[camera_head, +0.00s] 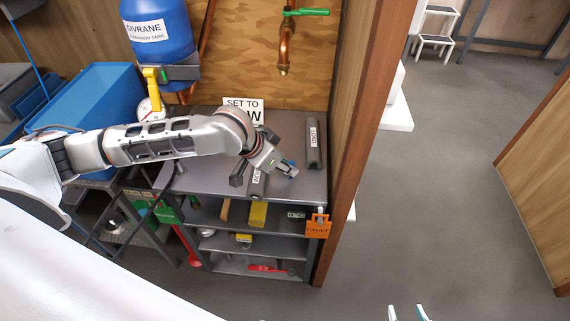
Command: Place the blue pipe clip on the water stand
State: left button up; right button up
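My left arm reaches in from the left over the dark workbench (205,182), and its gripper (269,169) is low over the bench top. A small blue piece (288,166), which looks like the blue pipe clip, shows at the right side of this gripper; whether it is gripped is too small to tell. One grey stand (257,188) with a white label is partly hidden below the gripper. Another grey stand (314,145) with a label stands to the right. I cannot tell which is the water stand. Two pale fingertips of my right gripper (408,314) show apart at the bottom edge.
A sign (243,110) stands at the bench's back, partly hidden by my arm. A copper pipe with a green-handled valve (305,12) hangs above. A blue tank (158,30) is at upper left. A wooden post (352,140) edges the bench's right. Grey floor is free beyond.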

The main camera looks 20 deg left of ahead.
pick_arm(q)
jog(key=p+v, duration=0.3)
jog(key=v, duration=0.8)
jog(key=s+d+f+t+h, duration=0.1)
jog(key=d+f+t+h, duration=0.1)
jog(key=d+f, duration=0.3)
jog(key=s+d+f+t+h, duration=0.1)
jog(key=d+f+h, duration=0.15)
jog(key=d, duration=0.55)
jog(key=s+a+f+y, duration=0.2)
jog(key=s+a+f, duration=0.3)
jog(key=s+f, duration=0.2)
jog(key=s+a+f+n+t+y, duration=0.1)
jog(key=s+a+f+y, duration=0.2)
jog(key=s+a+f, duration=0.2)
notch_tip(320, 180, down, 5)
jog(key=s, duration=0.2)
jog(key=shift+s+r+t, duration=0.25)
jog(key=shift+s+t, duration=0.05)
jog(key=shift+s, duration=0.05)
pick_arm(e)
jog(key=shift+s+a+r, duration=0.15)
jog(key=shift+s+r, duration=0.1)
jog(key=shift+r, duration=0.3)
jog(key=shift+s+a+r, duration=0.15)
jog(key=shift+s+r, duration=0.05)
jog(key=shift+r, duration=0.3)
